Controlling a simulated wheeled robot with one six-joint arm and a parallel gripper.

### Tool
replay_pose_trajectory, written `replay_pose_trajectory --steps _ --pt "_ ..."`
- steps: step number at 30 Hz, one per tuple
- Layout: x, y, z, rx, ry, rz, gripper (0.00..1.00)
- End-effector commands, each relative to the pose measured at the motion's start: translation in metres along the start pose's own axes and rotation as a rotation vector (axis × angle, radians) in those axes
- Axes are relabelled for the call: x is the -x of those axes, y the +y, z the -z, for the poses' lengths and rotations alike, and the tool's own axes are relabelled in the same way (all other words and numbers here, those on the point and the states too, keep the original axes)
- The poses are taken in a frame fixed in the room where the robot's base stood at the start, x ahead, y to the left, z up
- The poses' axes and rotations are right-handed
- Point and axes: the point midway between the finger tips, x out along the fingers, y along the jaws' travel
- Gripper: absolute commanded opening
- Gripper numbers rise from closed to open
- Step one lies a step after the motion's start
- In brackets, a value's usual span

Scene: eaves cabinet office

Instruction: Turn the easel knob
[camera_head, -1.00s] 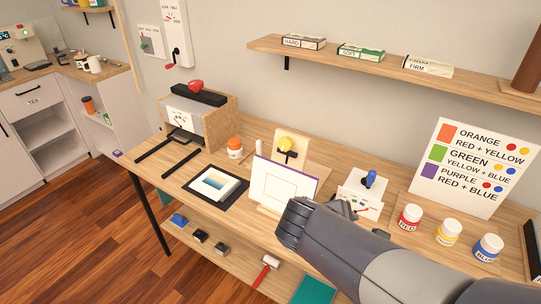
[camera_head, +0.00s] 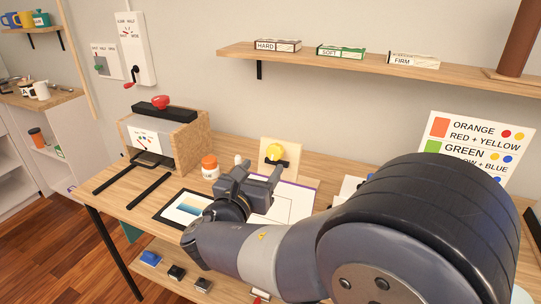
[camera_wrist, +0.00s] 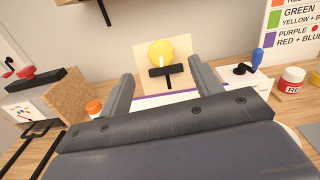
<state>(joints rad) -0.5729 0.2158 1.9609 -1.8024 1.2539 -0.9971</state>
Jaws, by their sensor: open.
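The yellow easel knob (camera_head: 274,153) sits on the upper part of a light wooden easel board (camera_head: 291,155), above a black ledge. In the wrist view the knob (camera_wrist: 162,53) shows ahead, between and beyond my two fingers, with a pale mark on its face. My gripper (camera_head: 257,172) is open and empty, in front of and apart from the knob. In the wrist view the fingers of my gripper (camera_wrist: 158,80) stand wide apart, one on each side of the easel board. A white canvas with a purple edge (camera_head: 285,201) lies partly hidden behind my gripper.
An orange-lidded jar (camera_head: 210,168) stands left of my gripper. A wooden box with a red knob (camera_head: 165,137) stands farther left. A blue-handled device (camera_wrist: 252,62) and a red paint jar (camera_wrist: 291,79) are to the right. A shelf (camera_head: 340,61) hangs above.

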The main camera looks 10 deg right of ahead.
Motion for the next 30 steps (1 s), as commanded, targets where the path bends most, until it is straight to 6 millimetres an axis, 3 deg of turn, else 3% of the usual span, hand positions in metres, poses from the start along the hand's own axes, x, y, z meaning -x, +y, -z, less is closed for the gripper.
replay_pose_trajectory --steps 6,12,25,30 --pt "-0.039 -0.001 0.0 0.0 0.002 0.006 0.61" --pt "-0.062 -0.001 0.0 0.0 0.002 0.003 0.61" --pt "-0.071 -0.001 0.001 -0.001 0.002 0.0 0.61" --pt "-0.07 -0.001 0.001 -0.001 0.002 0.001 0.47"
